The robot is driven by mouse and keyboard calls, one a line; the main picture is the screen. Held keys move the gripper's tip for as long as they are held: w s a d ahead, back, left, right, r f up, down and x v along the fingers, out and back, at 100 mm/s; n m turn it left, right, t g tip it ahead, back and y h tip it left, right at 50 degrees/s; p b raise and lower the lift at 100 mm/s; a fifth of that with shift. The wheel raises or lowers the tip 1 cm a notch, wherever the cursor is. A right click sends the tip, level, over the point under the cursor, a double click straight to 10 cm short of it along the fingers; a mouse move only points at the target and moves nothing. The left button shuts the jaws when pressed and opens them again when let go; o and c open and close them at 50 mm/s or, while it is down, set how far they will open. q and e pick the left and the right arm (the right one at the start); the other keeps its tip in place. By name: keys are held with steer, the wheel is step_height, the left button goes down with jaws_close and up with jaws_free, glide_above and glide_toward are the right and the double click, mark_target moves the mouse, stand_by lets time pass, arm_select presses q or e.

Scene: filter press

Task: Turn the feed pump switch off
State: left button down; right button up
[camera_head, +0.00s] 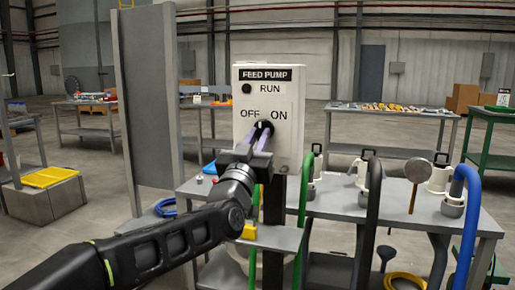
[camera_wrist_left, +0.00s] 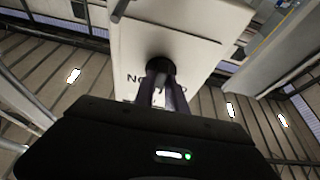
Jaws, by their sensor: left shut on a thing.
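The feed pump box (camera_head: 288,105) is a white panel labelled FEED PUMP, with a dark round RUN lamp (camera_head: 247,88) and the words OFF and ON. The black switch knob (camera_head: 265,126) sits between OFF and ON, mostly hidden by my fingers. My left gripper (camera_head: 262,137) reaches it from the front and is shut on the knob. In the left wrist view the two purplish fingers (camera_wrist_left: 162,95) meet the dark knob (camera_wrist_left: 160,68) on the white box (camera_wrist_left: 190,40). Which way the knob points cannot be told. My right gripper is not in view.
A tall grey panel (camera_head: 147,100) stands left of the box. A grey table (camera_head: 335,205) to the right and below carries white valve bodies, a green hose (camera_head: 303,200), a black hose (camera_head: 371,210), a blue hose (camera_head: 470,225) and a mallet (camera_head: 417,172).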

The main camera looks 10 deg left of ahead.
arm_select(q)
steer(key=n+y+p, duration=0.1)
steer(key=n+y, duration=0.1)
steer(key=n, duration=0.2)
steer(key=n+g+y+p, duration=0.1)
steer(key=n+y, duration=0.1)
steer(key=n, duration=0.2)
steer(key=n+g+y, duration=0.1)
steer(key=n+y, duration=0.1)
steer(key=n, duration=0.2)
steer(key=shift+d+r+p, duration=0.1)
steer(key=shift+d+p, duration=0.3)
steer(key=shift+n, duration=0.3)
steer(key=c, duration=1.4)
jaws_free()
steer(key=shift+o, duration=0.2)
steer(key=shift+s, duration=0.15)
